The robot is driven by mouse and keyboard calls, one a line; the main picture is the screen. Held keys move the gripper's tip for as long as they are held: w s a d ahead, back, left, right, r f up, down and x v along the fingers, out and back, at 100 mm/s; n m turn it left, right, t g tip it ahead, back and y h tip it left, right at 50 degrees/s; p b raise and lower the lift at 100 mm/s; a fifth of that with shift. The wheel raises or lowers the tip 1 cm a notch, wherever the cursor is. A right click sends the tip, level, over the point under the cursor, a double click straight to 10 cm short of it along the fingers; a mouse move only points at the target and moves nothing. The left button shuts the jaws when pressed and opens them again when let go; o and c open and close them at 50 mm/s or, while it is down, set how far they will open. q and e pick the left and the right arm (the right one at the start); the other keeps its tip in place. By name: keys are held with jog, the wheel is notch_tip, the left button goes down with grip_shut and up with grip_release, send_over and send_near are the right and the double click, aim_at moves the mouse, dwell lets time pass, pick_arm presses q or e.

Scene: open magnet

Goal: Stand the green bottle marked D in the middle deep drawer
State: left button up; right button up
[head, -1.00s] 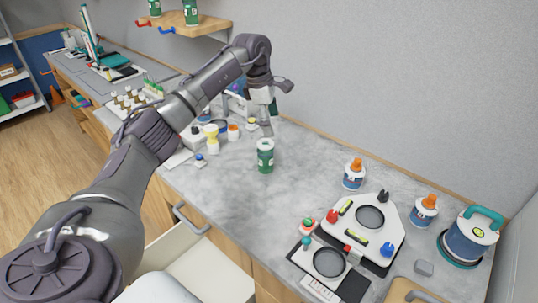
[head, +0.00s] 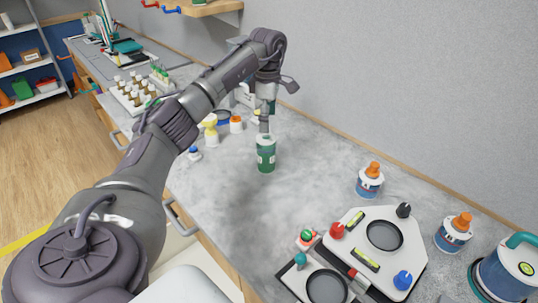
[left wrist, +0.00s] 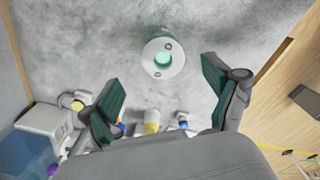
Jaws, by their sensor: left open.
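The green bottle (head: 265,155) stands upright on the grey worktop in the head view, with a white label whose mark is too small to read. In the left wrist view its round pale top with a green centre (left wrist: 163,57) shows from above. My left gripper (head: 264,122) is above the bottle. Its fingers (left wrist: 162,75) are open and apart, with the bottle top just ahead between their lines. A pulled-out drawer (head: 208,262) with a pale interior shows below the worktop's front edge, partly hidden by my left arm. My right gripper is out of view.
A yellow bottle (head: 210,131) and small jars stand behind and left of the green bottle. A white plate device (head: 362,235) with coloured knobs and a blue-and-white bottle (head: 369,182) stand to the right. The worktop (head: 240,205) in front of the bottle is clear.

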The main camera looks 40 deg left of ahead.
aim_at(267, 137)
pick_arm(q)
jog(key=f, duration=0.4)
jog(key=shift+s+f+p, duration=0.1)
jog(key=shift+s+p, duration=0.3)
jog(key=shift+w+f, duration=0.1)
jog(key=shift+f, duration=0.3)
jog(key=shift+w+f, duration=0.1)
jog(key=shift+f, duration=0.1)
notch_tip(267, 137, down, 4)
jog(key=shift+a+f+p, duration=0.15)
jog(key=shift+p, duration=1.05)
jog(key=shift+f, duration=0.45)
jog(key=shift+r, duration=0.1)
jog(key=c, duration=1.6)
jog(key=shift+o, duration=0.2)
